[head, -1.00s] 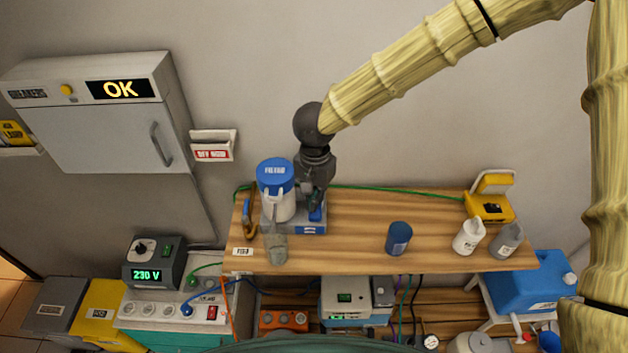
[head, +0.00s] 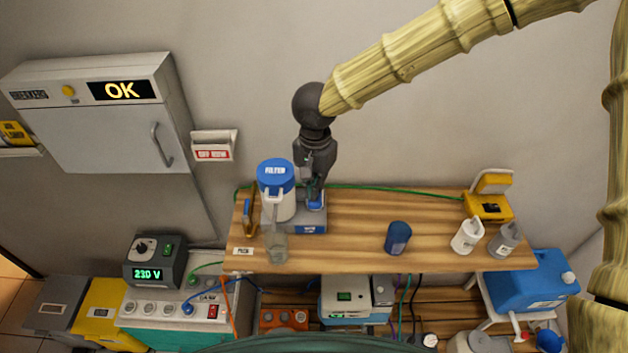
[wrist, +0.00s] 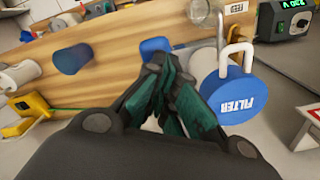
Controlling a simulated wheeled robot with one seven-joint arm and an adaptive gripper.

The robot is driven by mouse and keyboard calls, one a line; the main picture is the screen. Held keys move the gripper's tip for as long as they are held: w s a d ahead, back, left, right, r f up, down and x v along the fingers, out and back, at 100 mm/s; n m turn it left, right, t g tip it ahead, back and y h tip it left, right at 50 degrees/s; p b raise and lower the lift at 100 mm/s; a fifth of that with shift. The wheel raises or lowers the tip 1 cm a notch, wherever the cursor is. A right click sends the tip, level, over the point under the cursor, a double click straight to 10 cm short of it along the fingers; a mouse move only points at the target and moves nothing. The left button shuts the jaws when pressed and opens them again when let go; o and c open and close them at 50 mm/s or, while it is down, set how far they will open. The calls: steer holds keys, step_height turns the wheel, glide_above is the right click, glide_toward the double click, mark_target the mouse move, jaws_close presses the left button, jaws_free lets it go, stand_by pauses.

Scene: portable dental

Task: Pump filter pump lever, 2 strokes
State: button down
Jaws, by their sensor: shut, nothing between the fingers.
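The filter pump (head: 277,190) is a white canister with a blue lid marked FILTER, standing on a blue and grey base (head: 309,229) at the left of the wooden shelf. Its lever has a blue end (head: 315,203) beside the canister. My gripper (head: 315,190) is shut and empty, just above the blue lever end, pointing down. In the wrist view the fingertips (wrist: 160,62) are together in front of the blue lever end (wrist: 155,45), with the blue lid (wrist: 238,95) to their right. I cannot tell whether they touch the lever.
A clear glass (head: 276,245) stands in front of the pump. A tool with a blue and orange handle (head: 249,216) lies left of it. A blue cup (head: 398,237), white bottles (head: 467,236) and a yellow device (head: 488,206) stand to the right.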

steer(key=shift+r, duration=1.65)
steer(key=shift+r, duration=0.15)
step_height(320, 180, up, 5)
steer(key=shift+f, duration=0.15)
stand_by(0.4)
